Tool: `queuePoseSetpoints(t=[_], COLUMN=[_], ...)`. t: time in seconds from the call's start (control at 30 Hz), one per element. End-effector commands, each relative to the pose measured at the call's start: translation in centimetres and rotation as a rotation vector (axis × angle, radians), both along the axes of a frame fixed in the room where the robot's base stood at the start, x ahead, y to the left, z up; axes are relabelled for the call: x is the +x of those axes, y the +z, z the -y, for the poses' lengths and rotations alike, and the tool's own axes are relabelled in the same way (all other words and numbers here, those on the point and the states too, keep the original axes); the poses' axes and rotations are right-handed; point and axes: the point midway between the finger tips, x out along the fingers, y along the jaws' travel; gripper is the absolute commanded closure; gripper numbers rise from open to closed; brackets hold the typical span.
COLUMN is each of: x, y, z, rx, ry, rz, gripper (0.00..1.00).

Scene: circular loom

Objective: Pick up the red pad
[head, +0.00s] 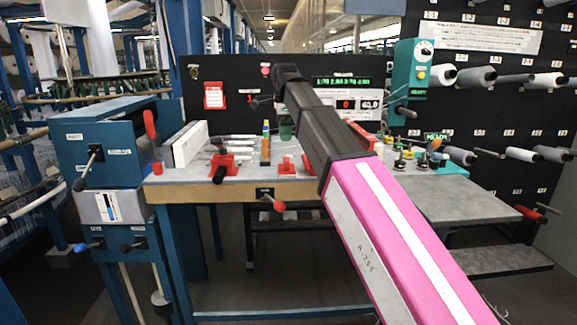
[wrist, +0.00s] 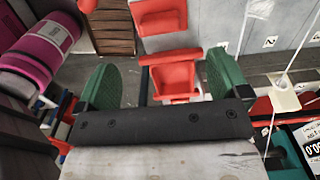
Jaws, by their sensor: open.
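A red piece (wrist: 174,78), likely the red pad, lies between and beyond the two green fingers of my gripper (wrist: 165,82) in the wrist view. It has a raised back part and a flatter front part; its lower edge is hidden by the gripper's dark bar. Another red block (wrist: 158,16) lies above it in that view. My gripper is open, and no contact with the red piece shows. In the head view my gripper (head: 286,128) hangs over the workbench, partly hidden by my arm. A small red piece (head: 286,166) sits on the bench below it.
The grey workbench (head: 255,172) has a red clamp-like tool (head: 222,163) left of my gripper and an orange-and-blue upright item (head: 266,145) close by. A teal machine (head: 110,145) stands at the left. Yarn cones (head: 478,77) stick out of the black board at the right.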

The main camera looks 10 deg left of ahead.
Motion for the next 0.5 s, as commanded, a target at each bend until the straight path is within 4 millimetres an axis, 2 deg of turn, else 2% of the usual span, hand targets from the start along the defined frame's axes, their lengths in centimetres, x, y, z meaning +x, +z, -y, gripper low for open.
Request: queuePoseSetpoints(t=[0.17,0.4,0.5], x=[-0.1,-0.1,-0.1], y=[-1.4,-4.9,-5.5], z=[0.0,0.1,0.1], rx=[0.000,0.000,0.000], ry=[-0.001,0.000,0.000], rz=[-0.001,-0.001,0.000], gripper=[0.06,0.06,0.06])
